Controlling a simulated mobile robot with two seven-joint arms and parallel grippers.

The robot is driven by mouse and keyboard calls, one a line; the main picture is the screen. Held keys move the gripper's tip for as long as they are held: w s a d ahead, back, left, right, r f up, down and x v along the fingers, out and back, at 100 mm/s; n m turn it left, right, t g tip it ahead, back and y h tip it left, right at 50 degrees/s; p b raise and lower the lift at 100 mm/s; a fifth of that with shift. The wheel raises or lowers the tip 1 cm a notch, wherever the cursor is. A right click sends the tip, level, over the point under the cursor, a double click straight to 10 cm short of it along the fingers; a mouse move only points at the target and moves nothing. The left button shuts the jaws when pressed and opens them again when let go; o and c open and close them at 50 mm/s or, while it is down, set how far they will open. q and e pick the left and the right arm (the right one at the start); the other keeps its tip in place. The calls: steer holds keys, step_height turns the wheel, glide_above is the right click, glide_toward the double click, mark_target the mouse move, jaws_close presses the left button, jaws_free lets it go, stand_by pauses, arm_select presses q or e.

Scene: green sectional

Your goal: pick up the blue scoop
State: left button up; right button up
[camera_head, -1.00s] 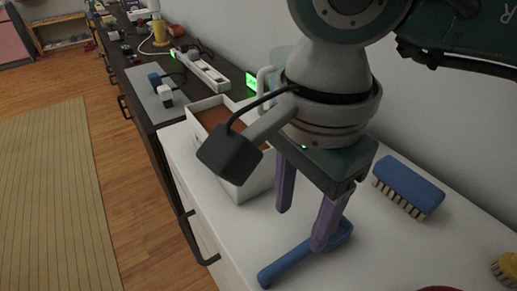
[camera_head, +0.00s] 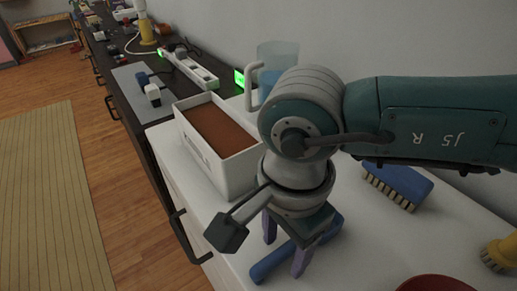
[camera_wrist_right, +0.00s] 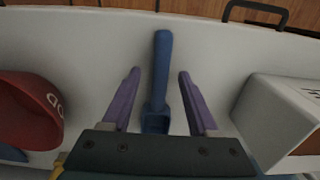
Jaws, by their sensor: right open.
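The blue scoop (camera_head: 272,262) lies on the white counter near its front edge, with its handle toward that edge. My right gripper (camera_head: 285,250) is low over it, pointing down, and hides its middle in the head view. In the right wrist view the scoop (camera_wrist_right: 160,85) lies between the two purple fingers of my right gripper (camera_wrist_right: 157,75), with a gap on each side. The fingers are open and hold nothing. The scoop's bowl end is partly hidden by the gripper's palm. My left gripper is not in view.
A white box with brown contents (camera_head: 236,172) stands left of the gripper; its side shows in the wrist view (camera_wrist_right: 265,112). A blue brush (camera_head: 398,184), a yellow brush (camera_head: 498,254) and a red bowl (camera_head: 436,284) are to the right. A clear pitcher (camera_head: 276,58) stands behind.

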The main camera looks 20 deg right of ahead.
steer(key=shift+f+b, duration=0.25)
steer(key=shift+b, duration=0.1)
steer(key=shift+c, duration=0.2)
jaws_close()
stand_by(0.5)
